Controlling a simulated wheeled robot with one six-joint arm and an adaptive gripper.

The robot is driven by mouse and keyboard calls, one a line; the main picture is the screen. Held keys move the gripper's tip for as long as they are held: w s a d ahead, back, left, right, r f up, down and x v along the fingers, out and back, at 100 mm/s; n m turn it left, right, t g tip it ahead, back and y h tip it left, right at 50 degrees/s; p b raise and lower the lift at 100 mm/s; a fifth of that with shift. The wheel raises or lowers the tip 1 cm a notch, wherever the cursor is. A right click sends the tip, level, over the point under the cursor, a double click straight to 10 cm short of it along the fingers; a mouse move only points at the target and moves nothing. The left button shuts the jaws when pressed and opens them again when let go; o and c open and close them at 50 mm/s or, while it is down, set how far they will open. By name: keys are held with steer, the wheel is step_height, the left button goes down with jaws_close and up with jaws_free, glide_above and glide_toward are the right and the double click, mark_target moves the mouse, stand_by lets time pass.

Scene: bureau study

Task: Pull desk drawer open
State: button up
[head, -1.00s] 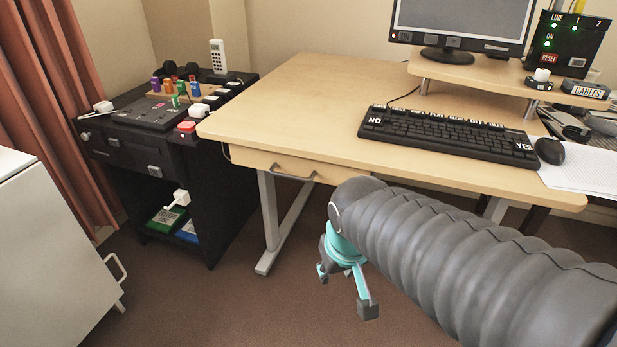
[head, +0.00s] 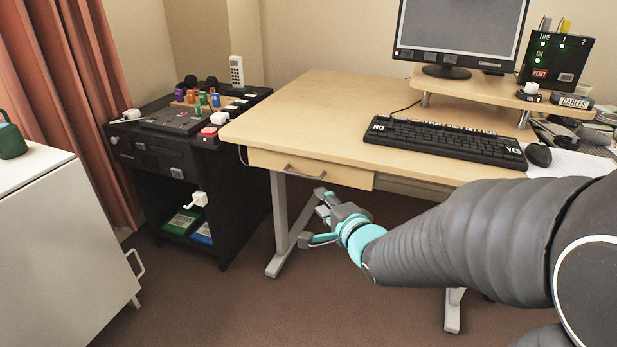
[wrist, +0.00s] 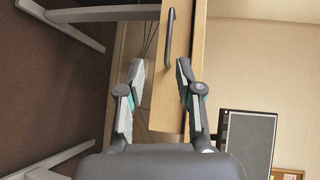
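The desk drawer (head: 340,174) is a light wood front under the left part of the desk top. It looks shut. Its grey bar handle (head: 305,173) shows on the front, and the handle also shows in the wrist view (wrist: 169,38), beyond the fingertips. My gripper (head: 310,218) is just below and in front of the drawer in the head view. In the wrist view my gripper (wrist: 158,72) has its fingers spread apart with nothing between them touching. The drawer front lies ahead, between and past the fingers, and the handle is not held.
The desk (head: 310,115) carries a keyboard (head: 445,141), mouse (head: 539,155) and monitor (head: 460,30). A grey desk leg (head: 281,225) stands behind my gripper. A black cabinet (head: 215,200) stands left, and a white cabinet (head: 60,240) nearer. The floor between them is clear.

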mark_target(302, 176)
steer(key=shift+m+y, duration=0.3)
steer(key=shift+m, duration=0.5)
steer(key=x, duration=0.9)
steer(key=r+x, duration=0.1)
steer(key=x, duration=0.3)
steer(key=shift+w, duration=0.55)
jaws_close()
